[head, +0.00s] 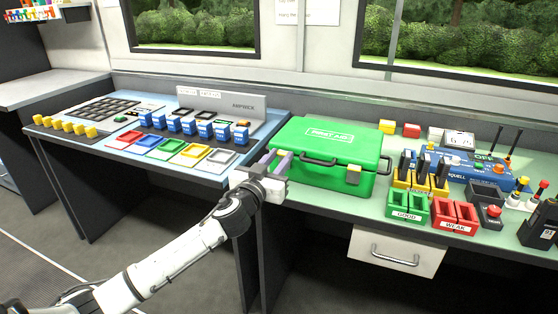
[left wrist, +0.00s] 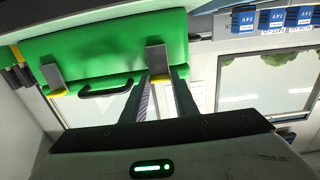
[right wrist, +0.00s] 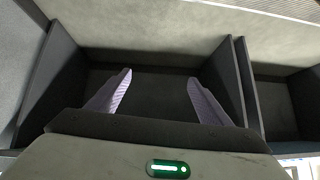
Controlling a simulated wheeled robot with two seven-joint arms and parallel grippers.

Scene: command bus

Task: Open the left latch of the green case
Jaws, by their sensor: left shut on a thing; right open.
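The green case (head: 325,145) lies closed on the right-hand counter, its black handle (head: 318,161) on the front. My left gripper (head: 277,160) is at the case's front left end, shut on the left latch, which it hides in the head view. In the left wrist view the grey left latch (left wrist: 156,59) shows between the fingers (left wrist: 158,88), with yellow at its end. The right latch (head: 353,175) sits free on the case front; it also shows in the left wrist view (left wrist: 53,78). My right gripper (right wrist: 160,92) is open and empty, seen only in the right wrist view.
Left of the case is a blue console (head: 150,135) with several blue blocks and coloured frames. Right of it stand green (head: 407,206) and red (head: 454,214) bins and a blue device (head: 475,168). A drawer (head: 396,251) is below. Dark panels (right wrist: 232,75) flank my right gripper.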

